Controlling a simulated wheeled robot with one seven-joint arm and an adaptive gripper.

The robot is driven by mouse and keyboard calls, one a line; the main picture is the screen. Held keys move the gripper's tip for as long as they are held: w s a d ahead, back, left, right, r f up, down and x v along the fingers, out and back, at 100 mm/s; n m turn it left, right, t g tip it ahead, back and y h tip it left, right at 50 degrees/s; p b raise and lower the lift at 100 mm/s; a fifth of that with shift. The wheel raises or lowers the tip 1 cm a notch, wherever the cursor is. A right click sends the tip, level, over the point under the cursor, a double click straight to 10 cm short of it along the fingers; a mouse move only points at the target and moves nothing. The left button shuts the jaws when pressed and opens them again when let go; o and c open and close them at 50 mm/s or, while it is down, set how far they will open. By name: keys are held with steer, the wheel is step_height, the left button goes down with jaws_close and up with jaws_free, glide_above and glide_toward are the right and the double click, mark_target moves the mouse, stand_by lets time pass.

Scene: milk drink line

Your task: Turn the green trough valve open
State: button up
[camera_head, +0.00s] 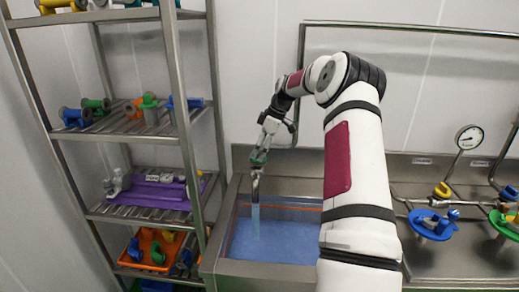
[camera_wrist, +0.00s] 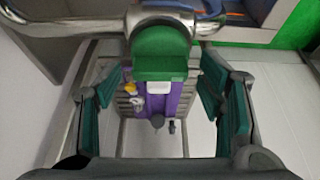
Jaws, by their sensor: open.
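The green trough valve (camera_wrist: 160,50) shows at the upper middle of the wrist view, on a grey metal pipe. My gripper (camera_wrist: 157,92) is open, with its green-padded fingers apart on either side of the valve's lower part. I see clear space between the fingers and the valve, and nothing is held. In the head view my gripper (camera_head: 261,146) points down at the spout above the trough (camera_head: 216,250), which has blue liquid in it. The valve and finger pads are too small to tell apart there. A pale column hangs below the spout.
A metal rack (camera_head: 180,100) with coloured fittings stands on the left. Its shelf holds a purple tray (camera_head: 160,193), and an orange bin (camera_head: 150,250) sits lower. A blue valve wheel (camera_head: 432,226), a gauge (camera_head: 469,137) and pipes are on the right.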

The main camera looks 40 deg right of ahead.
steer(key=v, duration=1.2)
stand_by(0.3)
